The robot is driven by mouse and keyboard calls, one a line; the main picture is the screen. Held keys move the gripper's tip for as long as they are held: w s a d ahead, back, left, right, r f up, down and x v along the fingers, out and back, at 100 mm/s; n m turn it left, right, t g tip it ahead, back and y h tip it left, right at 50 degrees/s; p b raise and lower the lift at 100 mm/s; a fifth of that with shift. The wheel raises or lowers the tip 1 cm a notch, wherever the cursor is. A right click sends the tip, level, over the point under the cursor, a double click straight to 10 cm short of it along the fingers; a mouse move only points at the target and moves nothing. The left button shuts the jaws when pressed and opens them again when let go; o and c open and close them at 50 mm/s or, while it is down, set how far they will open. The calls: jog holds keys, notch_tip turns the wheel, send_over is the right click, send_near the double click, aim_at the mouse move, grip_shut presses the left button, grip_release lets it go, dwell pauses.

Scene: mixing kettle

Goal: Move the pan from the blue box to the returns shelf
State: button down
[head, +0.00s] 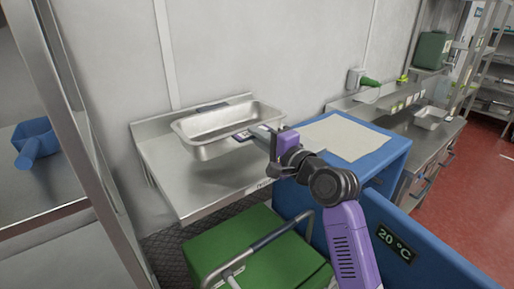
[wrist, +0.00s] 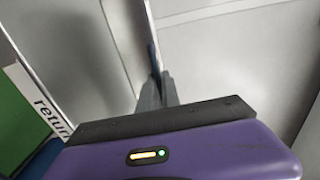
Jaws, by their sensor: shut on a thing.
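The pan (head: 225,127) is a rectangular stainless steel pan in the head view, over the steel shelf (head: 200,188) against the wall. My gripper (head: 252,134) is at the pan's near right rim and is shut on it. Whether the pan touches the shelf or hangs just above it is hard to tell. In the wrist view, my gripper's fingers (wrist: 156,92) are close together at the rim, with grey metal filling the view beyond. The blue box (head: 394,150) stands right of the shelf, with a pale sheet (head: 345,137) on its top.
A green box with a metal handle (head: 250,250) stands in front of the shelf. A steel rack with a blue scoop (head: 36,140) is at left. Red floor (head: 480,185) is open at right.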

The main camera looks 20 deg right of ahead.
jog(key=shift+f, duration=1.8)
jog(key=shift+f, duration=0.2)
jog(key=c, duration=1.6)
grip_release()
jog(key=shift+o, duration=0.2)
